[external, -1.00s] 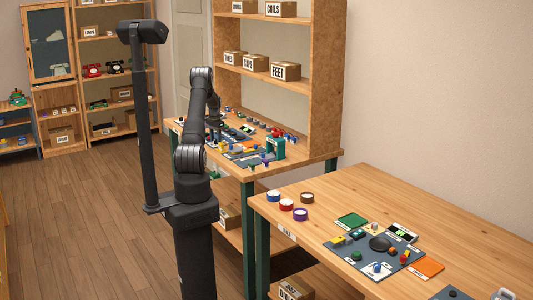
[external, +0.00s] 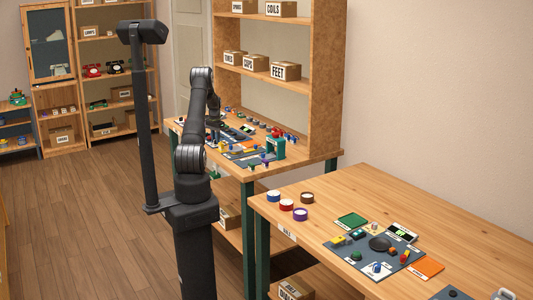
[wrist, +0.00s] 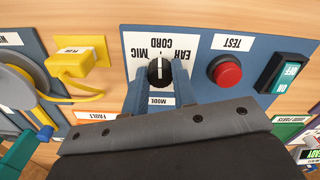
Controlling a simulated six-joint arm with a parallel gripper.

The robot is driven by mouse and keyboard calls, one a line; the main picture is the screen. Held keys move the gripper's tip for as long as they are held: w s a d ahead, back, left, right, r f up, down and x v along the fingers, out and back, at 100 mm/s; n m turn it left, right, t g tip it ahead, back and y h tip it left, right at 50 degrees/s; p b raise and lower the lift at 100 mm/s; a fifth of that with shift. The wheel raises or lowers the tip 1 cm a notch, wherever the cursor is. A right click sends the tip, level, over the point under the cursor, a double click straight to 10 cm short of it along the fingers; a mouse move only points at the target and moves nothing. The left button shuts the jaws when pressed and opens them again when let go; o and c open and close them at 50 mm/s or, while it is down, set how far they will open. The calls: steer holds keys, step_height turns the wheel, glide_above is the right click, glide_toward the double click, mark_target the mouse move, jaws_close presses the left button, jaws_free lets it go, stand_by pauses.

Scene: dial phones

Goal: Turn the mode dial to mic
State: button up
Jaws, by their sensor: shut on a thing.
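The mode dial (wrist: 159,72) is a round black knob with a white pointer line, at the upper middle of the wrist view. Upside-down labels MIC, CORD and EAR lie around its far side, with MIC at left, CORD in the middle and EAR at right. The pointer line stands about upright in the picture, toward CORD. My gripper (wrist: 159,88) has one finger on each side of the knob and is shut on it. In the external view my gripper (external: 213,122) is low over the back workbench, and the dial is too small to make out there.
A red TEST button (wrist: 228,73) and a green OFF/ON switch (wrist: 287,75) stand right of the dial. A yellow plug (wrist: 77,63) with its cord lies to the left. Another table (external: 330,205) with phone parts stands at front right.

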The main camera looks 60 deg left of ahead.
steer(key=n, duration=0.9)
steer(key=shift+n, duration=0.4)
stand_by(0.4)
steer(key=o, duration=1)
step_height(320, 180, up, 18)
steer(key=shift+f, duration=0.25)
steer(key=shift+f, duration=0.1)
step_height(320, 180, down, 17)
steer(key=shift+f, duration=0.15)
